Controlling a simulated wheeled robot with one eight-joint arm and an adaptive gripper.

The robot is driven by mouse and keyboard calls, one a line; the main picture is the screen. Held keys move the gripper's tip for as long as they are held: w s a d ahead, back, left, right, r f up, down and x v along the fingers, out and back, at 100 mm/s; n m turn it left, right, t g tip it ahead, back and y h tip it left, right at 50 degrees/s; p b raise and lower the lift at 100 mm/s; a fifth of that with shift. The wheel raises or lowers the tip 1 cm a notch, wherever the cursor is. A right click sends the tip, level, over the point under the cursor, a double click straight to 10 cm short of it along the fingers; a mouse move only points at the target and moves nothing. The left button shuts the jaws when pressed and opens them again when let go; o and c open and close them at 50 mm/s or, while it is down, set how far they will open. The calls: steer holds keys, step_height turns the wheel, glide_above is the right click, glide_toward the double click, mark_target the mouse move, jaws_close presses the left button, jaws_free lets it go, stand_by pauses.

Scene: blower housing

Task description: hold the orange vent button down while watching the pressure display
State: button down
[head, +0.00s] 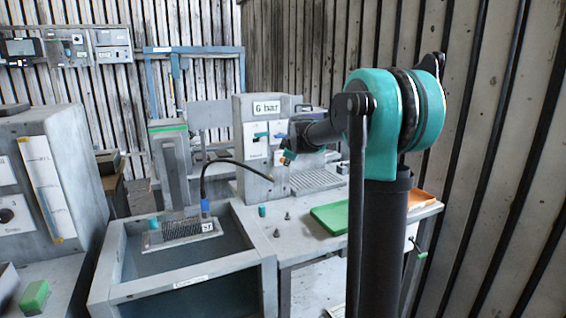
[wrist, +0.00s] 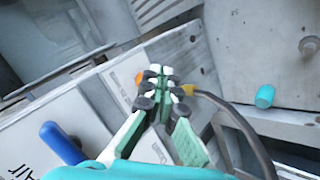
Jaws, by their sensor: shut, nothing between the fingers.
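An orange spot, likely the vent button (wrist: 139,79), shows in the wrist view at the left of my fingertips, on or beside a pale labelled panel (wrist: 118,88). My gripper (wrist: 158,74) is shut and empty, its green-and-white fingers together. The fingertips partly cover the orange spot; I cannot tell whether they touch it. In the head view my gripper (head: 288,157) is in front of the grey housing with a "6 bar" sign (head: 266,107), and the button cannot be made out there. A dark-screened unit (head: 21,48) on the far left wall may be the pressure display; its reading is too small to tell.
A black hose (head: 226,164) arches beside the housing; it passes close to my fingers in the wrist view (wrist: 235,118). A blue handle (wrist: 62,143) is at lower left. A teal cylinder (head: 262,211) and green tray (head: 335,218) are on the bench. An open basin (head: 180,277) stands in front.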

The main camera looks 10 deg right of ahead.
steer(key=shift+w, duration=0.1)
steer(key=shift+w+a, duration=0.15)
steer(key=shift+w, duration=0.15)
steer(key=shift+w+a, duration=0.1)
steer(key=shift+w, duration=0.25)
stand_by(0.8)
stand_by(2.8)
steer(key=shift+s+d, duration=0.25)
steer(key=shift+s, duration=0.5)
steer(key=s, duration=0.1)
steer(key=s+d, duration=0.1)
steer(key=s, duration=0.2)
steer(key=shift+s+d, duration=0.3)
steer(key=shift+s, duration=0.1)
steer(key=shift+s, duration=0.1)
